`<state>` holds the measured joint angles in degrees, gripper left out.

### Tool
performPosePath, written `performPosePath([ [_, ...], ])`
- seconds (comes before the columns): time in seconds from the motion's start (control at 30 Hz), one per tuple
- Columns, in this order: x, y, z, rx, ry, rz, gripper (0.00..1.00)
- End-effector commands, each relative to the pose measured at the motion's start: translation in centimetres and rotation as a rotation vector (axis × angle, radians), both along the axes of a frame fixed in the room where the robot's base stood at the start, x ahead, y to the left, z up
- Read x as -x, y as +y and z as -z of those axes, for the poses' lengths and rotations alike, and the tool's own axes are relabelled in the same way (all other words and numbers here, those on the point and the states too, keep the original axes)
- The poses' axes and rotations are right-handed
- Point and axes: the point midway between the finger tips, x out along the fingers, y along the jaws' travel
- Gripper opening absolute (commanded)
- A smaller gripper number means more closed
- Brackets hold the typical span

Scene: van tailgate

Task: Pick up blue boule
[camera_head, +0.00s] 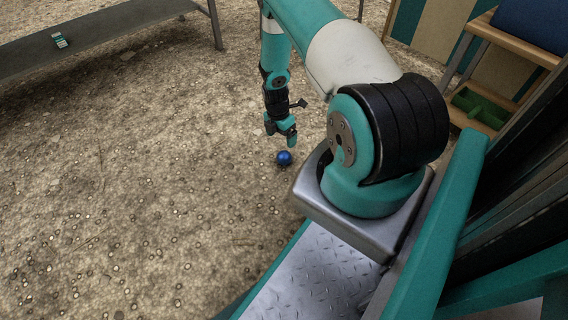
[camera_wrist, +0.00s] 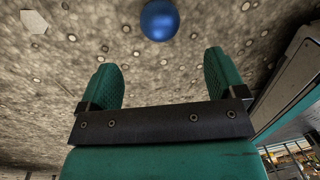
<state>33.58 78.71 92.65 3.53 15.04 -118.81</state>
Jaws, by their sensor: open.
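The blue boule (camera_head: 284,158) is a small shiny ball on the gravelly ground, near the front of my base. In the wrist view the boule (camera_wrist: 159,20) shows at the top, beyond the fingertips and roughly centred between them. My gripper (camera_head: 286,138) hangs down above the boule in the head view. In the wrist view its two teal fingers (camera_wrist: 163,62) are spread apart with nothing between them. The gripper and the boule look apart, but the exact gap is hard to judge.
A grey bench (camera_head: 100,35) stands at the upper left with a small box (camera_head: 59,40) on it. At the upper right is a wooden shelf (camera_head: 505,42) with a green tray (camera_head: 480,108) low down. The ground left of the boule is open. A pale stone (camera_wrist: 34,22) lies nearby.

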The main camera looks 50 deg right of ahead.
Motion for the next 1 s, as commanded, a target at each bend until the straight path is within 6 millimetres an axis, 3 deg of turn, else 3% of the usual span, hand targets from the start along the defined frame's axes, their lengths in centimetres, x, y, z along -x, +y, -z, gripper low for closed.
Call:
performPosePath([
  [0.03,0.2,0.0,2.0,-0.001,0.001,0.000,0.89],
  [0.2,0.5,0.1,4.9,0.000,0.000,0.001,0.89],
  [0.53,0.8,0.1,6.7,0.000,-0.001,0.001,0.89],
  [0.83,1.3,0.2,10.8,0.000,0.000,0.001,0.89],
  [1.0,1.4,0.2,11.0,0.000,-0.002,0.001,0.89],
])
